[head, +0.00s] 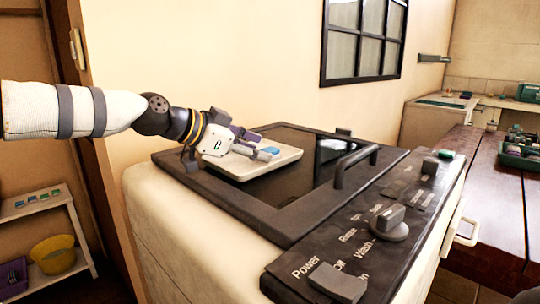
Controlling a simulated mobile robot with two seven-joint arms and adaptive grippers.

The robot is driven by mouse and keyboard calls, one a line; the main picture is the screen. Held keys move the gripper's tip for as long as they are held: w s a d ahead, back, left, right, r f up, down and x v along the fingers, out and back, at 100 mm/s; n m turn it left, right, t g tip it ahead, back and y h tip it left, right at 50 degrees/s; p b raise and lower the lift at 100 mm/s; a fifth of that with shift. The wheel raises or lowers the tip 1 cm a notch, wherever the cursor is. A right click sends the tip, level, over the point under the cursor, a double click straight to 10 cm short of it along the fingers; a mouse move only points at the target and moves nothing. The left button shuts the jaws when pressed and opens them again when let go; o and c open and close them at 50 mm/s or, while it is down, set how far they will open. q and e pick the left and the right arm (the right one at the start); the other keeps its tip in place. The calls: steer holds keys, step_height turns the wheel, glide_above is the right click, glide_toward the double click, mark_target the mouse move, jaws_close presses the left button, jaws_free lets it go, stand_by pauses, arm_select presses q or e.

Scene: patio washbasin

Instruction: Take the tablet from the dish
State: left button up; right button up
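A pale, shallow dish (285,161) sits on the dark lid of the washing machine. A small blue tablet (272,150) shows in it, close to the fingertips of my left gripper (260,146). The gripper reaches in from the left, low over the dish, with its fingers spread apart. It looks open, and I cannot tell whether a finger touches the tablet. The gripper hides the left part of the dish. My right gripper is not in view.
The washing machine (160,228) has a raised lid handle (355,163) right of the dish and a knob panel (380,220) in front. A wall with a window (364,40) stands behind. A wooden table (490,190) with a green tray (517,158) is at right; a shelf (38,207) is at left.

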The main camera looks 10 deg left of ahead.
arm_select(q)
steer(key=x, duration=0.2)
steer(key=shift+w+d+f, duration=0.15)
steer(key=c, duration=0.8)
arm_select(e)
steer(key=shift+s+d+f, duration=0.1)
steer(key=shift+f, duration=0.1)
arm_select(q)
steer(key=shift+o, duration=0.2)
steer(key=shift+f, duration=0.1)
